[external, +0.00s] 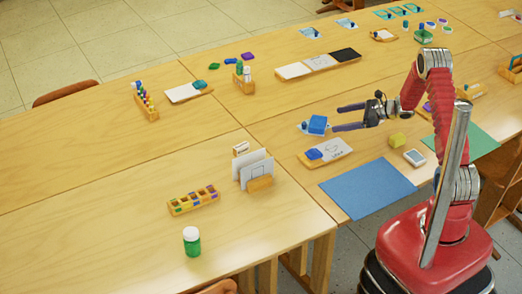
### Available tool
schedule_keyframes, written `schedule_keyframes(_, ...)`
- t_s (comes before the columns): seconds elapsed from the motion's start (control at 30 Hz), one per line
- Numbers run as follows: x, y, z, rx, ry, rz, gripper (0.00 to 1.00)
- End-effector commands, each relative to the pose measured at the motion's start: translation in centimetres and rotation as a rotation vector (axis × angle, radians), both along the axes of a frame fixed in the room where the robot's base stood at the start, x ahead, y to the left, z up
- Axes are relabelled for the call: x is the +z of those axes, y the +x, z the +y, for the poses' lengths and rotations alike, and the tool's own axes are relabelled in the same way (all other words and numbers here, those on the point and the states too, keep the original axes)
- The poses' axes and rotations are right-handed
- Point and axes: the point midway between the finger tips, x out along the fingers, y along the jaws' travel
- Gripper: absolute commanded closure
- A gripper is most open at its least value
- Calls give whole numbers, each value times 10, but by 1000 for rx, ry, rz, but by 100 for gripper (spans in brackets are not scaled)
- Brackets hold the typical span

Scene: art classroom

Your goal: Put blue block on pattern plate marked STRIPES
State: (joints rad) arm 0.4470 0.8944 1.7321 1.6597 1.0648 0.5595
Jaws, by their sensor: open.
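I cannot tell if the block rests on that piece. My gripper (336,118) is open and empty, its two dark fingers spread and pointing left towards the block. The fingertips look near the block, but I cannot tell the exact gap or height. No STRIPES marking is readable. A wooden tray with white and black panels (318,62) stands further back, and small pale blue plates (310,33) lie beyond it.
A wooden tray (335,152) with a blue item and white card lies in front of the block. A card holder (258,183) stands at left.

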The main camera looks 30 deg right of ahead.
Motion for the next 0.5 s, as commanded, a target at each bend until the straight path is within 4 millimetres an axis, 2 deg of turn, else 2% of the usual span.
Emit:
schedule_keyframes(0.2,7,-12,-12,0,1,0,10)
schedule_keyframes(0.5,7,-12,-12,1,1,0,10)
